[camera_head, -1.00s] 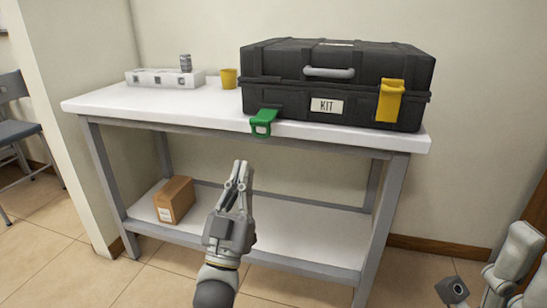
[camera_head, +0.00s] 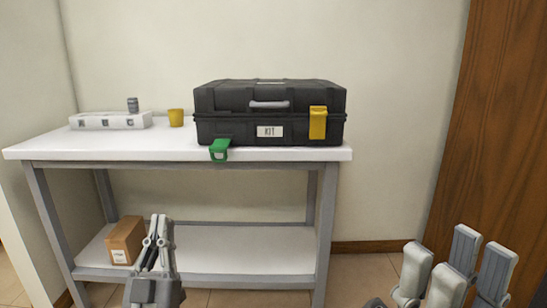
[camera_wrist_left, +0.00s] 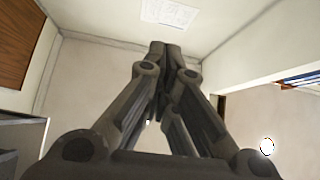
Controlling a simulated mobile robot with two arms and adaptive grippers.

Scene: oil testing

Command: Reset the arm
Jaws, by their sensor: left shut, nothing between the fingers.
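My left gripper (camera_head: 161,218) is at the lower left in the head view, in front of the table's lower shelf. Its fingers are together with nothing between them. The left wrist view shows the same shut fingers (camera_wrist_left: 167,50) against wall and ceiling. The black case (camera_head: 225,103) marked KIT stands on the table, lid down. Its yellow latch (camera_head: 318,123) lies against the front; its green latch (camera_head: 219,150) sticks out at the table's front edge.
The white table (camera_head: 60,150) also bears a yellow cup (camera_head: 176,118) and a white block (camera_head: 110,121) with a small grey cylinder (camera_head: 132,104). A cardboard box (camera_head: 125,240) is on the lower shelf. A brown wooden panel (camera_head: 500,120) stands at right. The floor between my arms is clear.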

